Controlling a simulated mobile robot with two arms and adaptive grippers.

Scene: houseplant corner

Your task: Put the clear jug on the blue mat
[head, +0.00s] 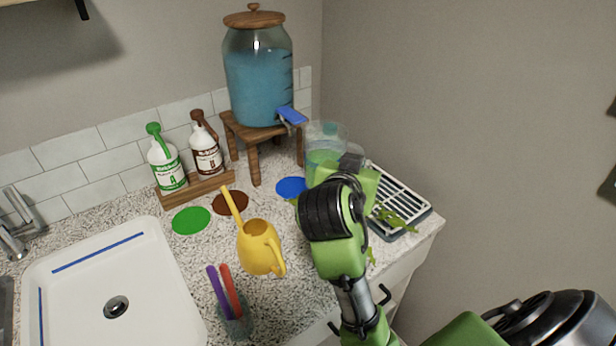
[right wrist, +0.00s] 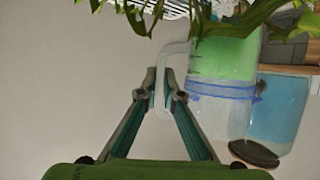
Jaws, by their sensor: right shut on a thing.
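The clear jug (head: 326,138) is see-through, with a greenish lower part; my right arm partly hides it in the head view. In the right wrist view the jug (right wrist: 222,112) appears upside down, with a blue line around it. My right gripper (right wrist: 166,82) is shut on the jug's handle. The blue mat (head: 290,187) is a flat round disc on the counter. In the head view the jug appears right of the mat and a little behind it. I cannot tell whether its base touches the counter. My left gripper is out of view.
A dispenser (head: 258,85) of blue liquid stands on a wooden stool (head: 232,130) behind the mat. A yellow watering can (head: 260,250), green mat (head: 191,220), brown mat (head: 231,203) and two bottles are left. A slatted tray (head: 417,211) and plant leaves (head: 396,219) lie right.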

